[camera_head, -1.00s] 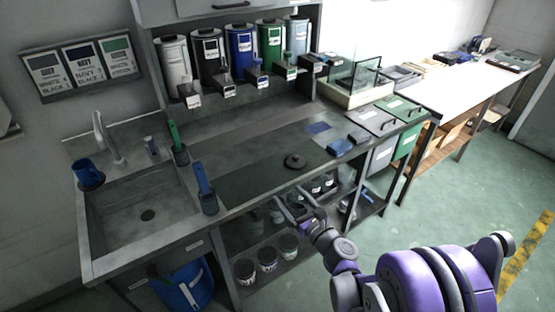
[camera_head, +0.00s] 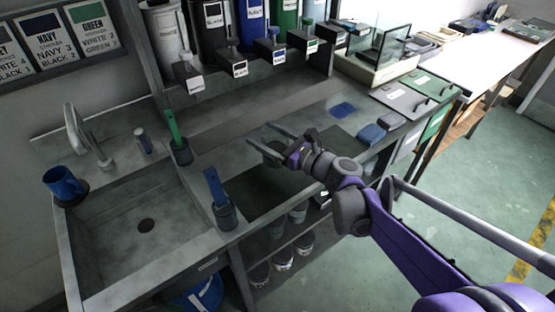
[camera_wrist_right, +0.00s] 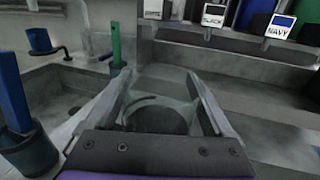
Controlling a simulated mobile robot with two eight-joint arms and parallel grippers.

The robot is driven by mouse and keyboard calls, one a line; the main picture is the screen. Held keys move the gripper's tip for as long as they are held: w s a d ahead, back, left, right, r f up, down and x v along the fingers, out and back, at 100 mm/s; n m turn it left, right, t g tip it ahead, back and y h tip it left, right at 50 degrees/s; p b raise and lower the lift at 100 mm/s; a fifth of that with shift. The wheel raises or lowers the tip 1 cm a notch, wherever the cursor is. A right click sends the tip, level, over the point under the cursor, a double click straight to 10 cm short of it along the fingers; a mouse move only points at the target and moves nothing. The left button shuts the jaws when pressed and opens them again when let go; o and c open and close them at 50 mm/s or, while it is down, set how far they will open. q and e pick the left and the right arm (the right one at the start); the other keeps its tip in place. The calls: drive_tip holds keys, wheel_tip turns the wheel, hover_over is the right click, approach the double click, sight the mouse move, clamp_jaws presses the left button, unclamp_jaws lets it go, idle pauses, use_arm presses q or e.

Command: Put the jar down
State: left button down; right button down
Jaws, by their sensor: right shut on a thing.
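A clear, see-through jar (camera_head: 275,141) is between the fingers of my right gripper (camera_head: 264,135), over the counter by the dark mat (camera_head: 262,190). In the right wrist view the jar (camera_wrist_right: 163,92) shows faintly between the two fingers of the right gripper (camera_wrist_right: 158,75), with a dark round shape seen low in it. The gripper is shut on the jar. I cannot tell whether the jar's base touches the surface. My left gripper is not in view.
A blue brush in a dark holder (camera_head: 222,212) and a green brush in a holder (camera_head: 181,152) stand left of the gripper. The sink (camera_head: 140,232) is further left. Dispensers (camera_head: 240,62) line the back. Blue pads (camera_head: 372,134) lie to the right.

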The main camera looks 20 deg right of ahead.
wheel_tip(320, 180, down, 3)
drive_tip(key=shift+s+d, duration=0.1)
drive_tip(key=shift+f+b, duration=0.65)
drive_tip(key=shift+f, duration=1.55)
drive_tip(key=shift+f, duration=0.1)
unclamp_jaws()
drive_tip(key=v, duration=1.2)
